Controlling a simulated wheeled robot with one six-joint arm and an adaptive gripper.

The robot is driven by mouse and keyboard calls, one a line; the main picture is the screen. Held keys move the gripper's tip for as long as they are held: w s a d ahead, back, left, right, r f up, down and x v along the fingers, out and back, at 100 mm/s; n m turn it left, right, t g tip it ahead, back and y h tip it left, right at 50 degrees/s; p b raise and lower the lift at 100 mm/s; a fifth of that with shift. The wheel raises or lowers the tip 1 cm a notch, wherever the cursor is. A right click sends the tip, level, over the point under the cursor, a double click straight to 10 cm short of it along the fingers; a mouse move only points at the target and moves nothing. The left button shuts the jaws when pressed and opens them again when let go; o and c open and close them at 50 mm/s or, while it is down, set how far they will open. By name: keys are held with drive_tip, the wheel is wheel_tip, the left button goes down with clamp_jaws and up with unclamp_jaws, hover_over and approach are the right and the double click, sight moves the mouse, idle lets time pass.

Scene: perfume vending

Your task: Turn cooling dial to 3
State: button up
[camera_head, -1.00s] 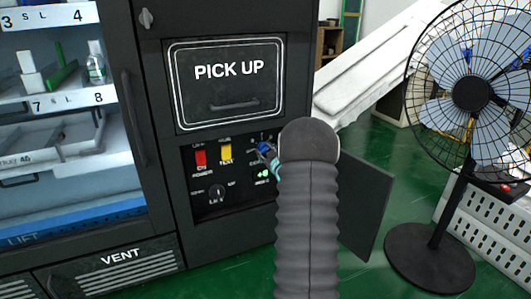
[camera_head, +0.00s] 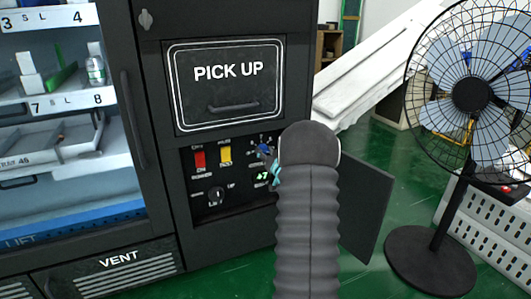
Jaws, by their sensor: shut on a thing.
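The cooling dial (camera_head: 265,149) is a small blue knob at the upper right of the control panel, with white marks around it. My gripper (camera_head: 268,161) is at the dial, and only a little of it shows as teal and dark parts left of my grey arm. It is shut on the dial. My arm hides most of the fingers and the panel's right side. The number the dial points to is too small to read.
The panel also has a red switch (camera_head: 199,160), a yellow switch (camera_head: 225,153), a black knob (camera_head: 215,196) and a green display (camera_head: 262,177). An open panel door (camera_head: 366,205) stands right of my arm. A fan (camera_head: 470,95) stands farther right.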

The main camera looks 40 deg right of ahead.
idle(0.5)
drive_tip(key=o, duration=1.1)
drive_tip(key=shift+o, duration=0.2)
drive_tip(key=v, duration=1.2)
